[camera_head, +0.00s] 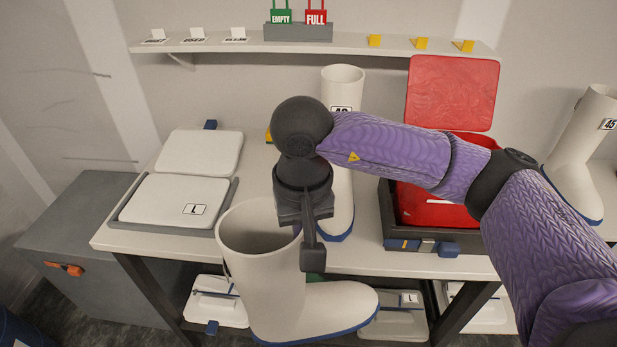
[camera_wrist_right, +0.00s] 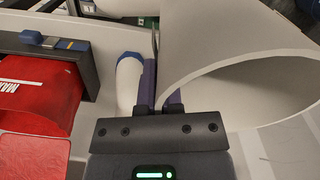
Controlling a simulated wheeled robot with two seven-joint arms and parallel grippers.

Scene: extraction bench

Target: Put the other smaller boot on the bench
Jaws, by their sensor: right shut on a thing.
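A pale boot with a blue sole (camera_head: 265,300) hangs upright in front of the bench's front edge, toe pointing right. My right gripper (camera_head: 308,240) is shut on the rim of its shaft; the wide shaft opening also shows in the right wrist view (camera_wrist_right: 245,85), beside the fingers (camera_wrist_right: 160,100). Another pale boot (camera_head: 343,85) stands on the bench (camera_head: 370,258) behind, partly hidden by my right arm; its white and blue toe shows in the right wrist view (camera_wrist_right: 129,82). My left gripper is not in view.
A pale lidded case marked L (camera_head: 160,205) lies on the bench's left. An open red case in a dark tray (camera_head: 440,235) stands on the right. A boot marked 45 (camera_head: 575,165) stands farther right. Pale cases (camera_head: 215,308) sit below. A wall shelf (camera_head: 350,46) holds signs.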

